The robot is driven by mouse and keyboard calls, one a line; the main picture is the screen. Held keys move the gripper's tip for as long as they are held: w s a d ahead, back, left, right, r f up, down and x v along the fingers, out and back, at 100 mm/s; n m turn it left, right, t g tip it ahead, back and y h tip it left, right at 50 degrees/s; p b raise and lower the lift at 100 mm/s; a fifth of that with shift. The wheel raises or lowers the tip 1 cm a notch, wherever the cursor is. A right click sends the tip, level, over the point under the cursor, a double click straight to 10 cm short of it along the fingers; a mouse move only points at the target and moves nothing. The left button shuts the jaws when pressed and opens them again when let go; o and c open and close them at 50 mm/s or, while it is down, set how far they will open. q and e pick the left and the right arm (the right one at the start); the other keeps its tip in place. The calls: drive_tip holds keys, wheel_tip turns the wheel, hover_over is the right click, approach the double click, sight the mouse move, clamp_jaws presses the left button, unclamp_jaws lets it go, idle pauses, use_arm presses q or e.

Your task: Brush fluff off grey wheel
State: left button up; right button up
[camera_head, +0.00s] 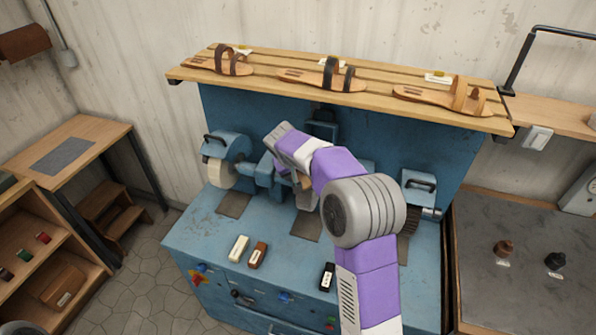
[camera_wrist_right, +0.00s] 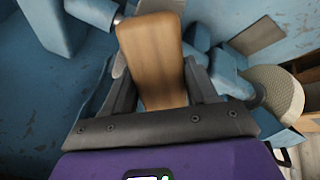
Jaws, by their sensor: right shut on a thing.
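The grey wheel (camera_head: 308,198) sits at the middle of the blue grinding machine in the head view. My right arm hides much of it, and I cannot make out any fluff on it. My right gripper (camera_wrist_right: 152,88) is shut on a brown wooden piece, seemingly the brush handle (camera_wrist_right: 152,45), in the right wrist view. Bristles are not visible there. In the head view the right hand is above and beside the grey wheel, and its fingertips are mostly hidden. I cannot tell whether the brush touches the wheel. My left gripper is not in view.
A cream wheel (camera_head: 221,173) is at the machine's left and a dark brush wheel (camera_head: 411,217) at its right. Several small blocks lie on the machine's front ledge. A shelf with sandals (camera_head: 361,97) overhangs the back. A grey-topped bench (camera_head: 520,225) stands right.

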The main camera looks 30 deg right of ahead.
drive_tip(key=shift+p+v, duration=0.9)
drive_tip(key=shift+v, duration=2)
drive_tip(key=shift+p+v, duration=0.6)
drive_tip(key=shift+v, duration=0.85)
